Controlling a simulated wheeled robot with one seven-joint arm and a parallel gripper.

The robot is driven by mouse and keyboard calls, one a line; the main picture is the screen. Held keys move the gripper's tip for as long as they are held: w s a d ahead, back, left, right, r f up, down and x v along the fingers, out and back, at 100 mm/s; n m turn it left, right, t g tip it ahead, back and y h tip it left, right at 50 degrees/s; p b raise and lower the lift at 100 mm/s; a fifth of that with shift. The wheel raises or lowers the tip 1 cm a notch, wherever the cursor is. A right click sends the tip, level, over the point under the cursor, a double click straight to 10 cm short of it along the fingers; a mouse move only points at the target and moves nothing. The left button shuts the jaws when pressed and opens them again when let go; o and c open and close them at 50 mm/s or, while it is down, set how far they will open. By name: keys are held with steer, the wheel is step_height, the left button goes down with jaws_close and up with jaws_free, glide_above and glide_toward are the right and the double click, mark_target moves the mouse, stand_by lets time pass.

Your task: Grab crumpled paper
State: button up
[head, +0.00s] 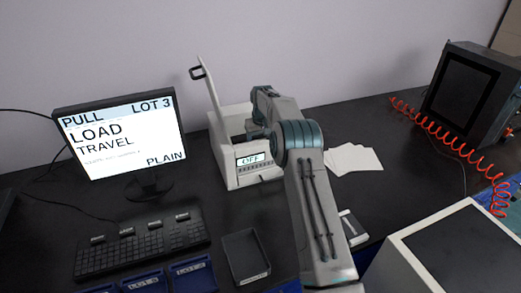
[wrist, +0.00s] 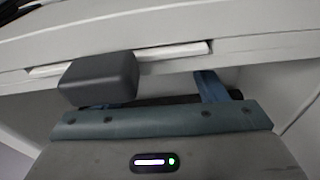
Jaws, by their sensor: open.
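I see no crumpled paper in either view. My gripper (wrist: 155,84) is open, with a dark grey block at left and a blue finger at right in the wrist view, and nothing shows between them. It faces a white surface with a long slot, very close. In the head view my arm reaches up to the white machine (head: 222,165), which has a raised lid (head: 209,83) and a small display reading OFF. The end of my gripper is partly hidden there by the arm and the machine.
Flat white sheets (head: 356,158) lie right of my arm. A monitor (head: 125,135), keyboard (head: 140,244), black tray (head: 246,258) and blue bins (head: 193,276) are at left. A dark box (head: 470,95) with a red coiled hose (head: 440,136) stands at right.

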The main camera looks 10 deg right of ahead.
steer(key=shift+w+d+f+p, duration=0.1)
steer(key=shift+w+f+p, duration=0.1)
steer(key=shift+f, duration=0.5)
steer(key=shift+w+f+p, duration=0.1)
steer(key=shift+f+p, duration=0.1)
steer(key=shift+f, duration=0.45)
steer(key=shift+w+d+f+p, duration=0.1)
steer(key=shift+w+f+p, duration=0.1)
steer(key=shift+f, duration=0.5)
steer(key=c, duration=1)
steer(key=shift+c, duration=0.2)
